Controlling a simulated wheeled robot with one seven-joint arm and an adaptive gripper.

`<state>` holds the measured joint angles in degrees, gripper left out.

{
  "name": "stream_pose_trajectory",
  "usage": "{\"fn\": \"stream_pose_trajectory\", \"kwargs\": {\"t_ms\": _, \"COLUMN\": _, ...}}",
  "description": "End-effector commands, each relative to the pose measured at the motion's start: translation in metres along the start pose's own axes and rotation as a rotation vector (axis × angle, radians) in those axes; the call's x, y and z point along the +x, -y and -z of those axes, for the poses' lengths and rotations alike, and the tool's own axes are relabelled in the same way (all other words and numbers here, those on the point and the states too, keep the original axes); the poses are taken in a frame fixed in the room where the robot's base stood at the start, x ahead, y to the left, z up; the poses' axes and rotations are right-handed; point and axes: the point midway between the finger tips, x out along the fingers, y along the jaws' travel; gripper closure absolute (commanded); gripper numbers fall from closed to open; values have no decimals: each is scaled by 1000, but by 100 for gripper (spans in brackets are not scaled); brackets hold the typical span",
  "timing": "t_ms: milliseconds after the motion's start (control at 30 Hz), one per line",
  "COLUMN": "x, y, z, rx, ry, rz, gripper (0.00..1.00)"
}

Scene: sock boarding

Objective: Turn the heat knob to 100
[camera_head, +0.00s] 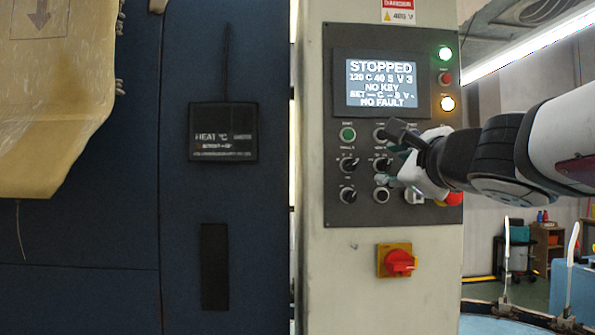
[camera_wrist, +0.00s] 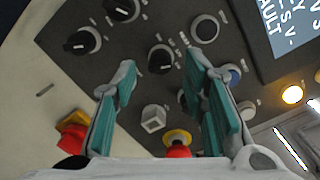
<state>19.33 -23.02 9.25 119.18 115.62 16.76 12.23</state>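The control panel (camera_head: 332,215) carries several black knobs with white pointer marks; their labels are too small to read, so I cannot tell which is the heat knob. My gripper (camera_head: 388,159) is at the panel's right columns of controls, its fingers apart. In the wrist view my gripper (camera_wrist: 160,60) is open, with a black knob (camera_wrist: 161,59) showing between its fingertips. That knob also shows in the head view (camera_head: 381,165). I cannot tell whether the fingers touch it. The display (camera_head: 381,84) reads STOPPED, "120 C 40 S V 3", NO KEY and NO FAULT.
Other knobs (camera_wrist: 82,42) sit close by. A red main switch (camera_head: 398,262) is lower on the cabinet. A blue door (camera_head: 90,235) stands at left.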

Motion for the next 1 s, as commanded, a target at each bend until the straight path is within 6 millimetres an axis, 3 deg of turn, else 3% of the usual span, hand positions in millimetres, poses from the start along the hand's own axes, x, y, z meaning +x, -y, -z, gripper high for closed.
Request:
{"fn": "stream_pose_trajectory", "kwargs": {"t_ms": 167, "x": 12, "y": 0, "z": 1, "rx": 1, "ry": -1, "rz": 0, "gripper": 61}}
{"fn": "stream_pose_trajectory", "kwargs": {"t_ms": 467, "x": 14, "y": 0, "z": 0, "rx": 0, "ry": 0, "rz": 1, "gripper": 61}}
{"fn": "stream_pose_trajectory", "kwargs": {"t_ms": 633, "x": 14, "y": 0, "z": 0, "rx": 0, "ry": -1, "rz": 1, "gripper": 97}}
{"fn": "stream_pose_trajectory", "kwargs": {"t_ms": 667, "x": 14, "y": 0, "z": 0, "rx": 0, "ry": -1, "rz": 1, "gripper": 100}}
{"fn": "stream_pose_trajectory", "kwargs": {"t_ms": 1000, "x": 14, "y": 1, "z": 0, "rx": -2, "ry": -1, "rz": 2, "gripper": 100}}
